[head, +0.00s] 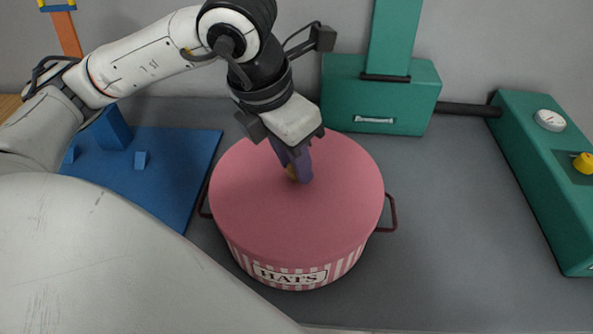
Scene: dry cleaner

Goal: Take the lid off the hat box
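A round hat box with pink and white stripes and a "HATS" label (290,274) stands on the grey counter, with a dark red handle on each side. Its flat pink lid (330,215) sits on top and looks level. My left gripper (297,174) points down at the middle of the lid, its purple fingers at a small tan knob (291,173). The fingers and wrist hide most of the knob, so I cannot tell if they are closed on it. My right gripper is not in view.
A blue mat (180,165) with blue blocks lies left of the box. A green machine (400,98) stands behind it. A green console (550,180) with a gauge and yellow knob is at the right. The counter (455,230) between box and console is clear.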

